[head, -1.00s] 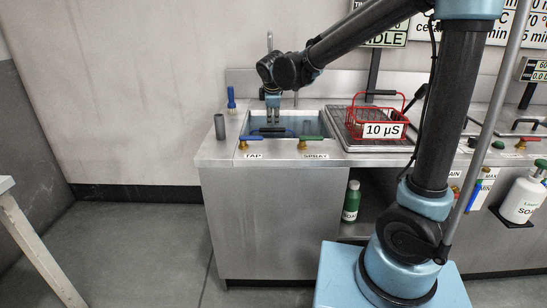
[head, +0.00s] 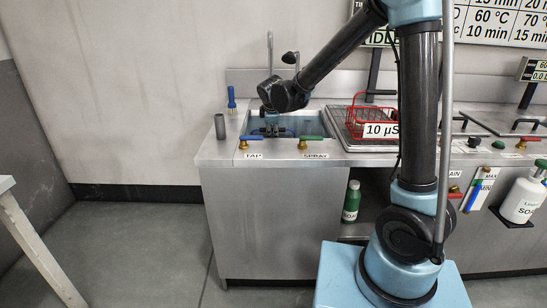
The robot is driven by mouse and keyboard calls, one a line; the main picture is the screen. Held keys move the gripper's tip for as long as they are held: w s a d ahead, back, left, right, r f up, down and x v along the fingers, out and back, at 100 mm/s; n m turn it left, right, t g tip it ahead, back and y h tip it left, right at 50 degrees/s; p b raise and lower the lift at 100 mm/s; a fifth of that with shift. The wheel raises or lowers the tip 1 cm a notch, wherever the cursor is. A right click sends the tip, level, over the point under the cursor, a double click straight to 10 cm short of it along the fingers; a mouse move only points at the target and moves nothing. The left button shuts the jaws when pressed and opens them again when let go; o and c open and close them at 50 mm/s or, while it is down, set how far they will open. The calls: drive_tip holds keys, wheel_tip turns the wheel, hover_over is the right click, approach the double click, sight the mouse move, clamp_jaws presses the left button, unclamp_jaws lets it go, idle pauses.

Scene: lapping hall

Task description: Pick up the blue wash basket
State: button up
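My gripper (head: 271,129) points down into the sink basin (head: 312,122) at the left of the steel counter. A dark bar (head: 285,133), like a basket handle, lies at its fingertips, low in the basin. The fingers are too small and dark to show whether they are apart or closed on the bar. No blue basket body can be made out; the front rim and my gripper hide much of the basin, whose inside looks bluish. A red wire basket (head: 371,114) with a "10 µS" label stands on the drainboard to the right.
A blue tap lever (head: 251,138) and a green spray lever (head: 311,138) sit on the front rim. A grey cup (head: 220,127) and a blue brush (head: 231,98) stand left of the basin. A faucet (head: 270,52) rises behind. A green bottle (head: 351,201) stands below.

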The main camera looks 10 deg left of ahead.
drive_tip(key=shift+w+a+f, duration=0.1)
drive_tip(key=shift+w+f, duration=0.3)
drive_tip(key=shift+f, duration=0.15)
clamp_jaws()
drive_tip(key=shift+r, duration=0.15)
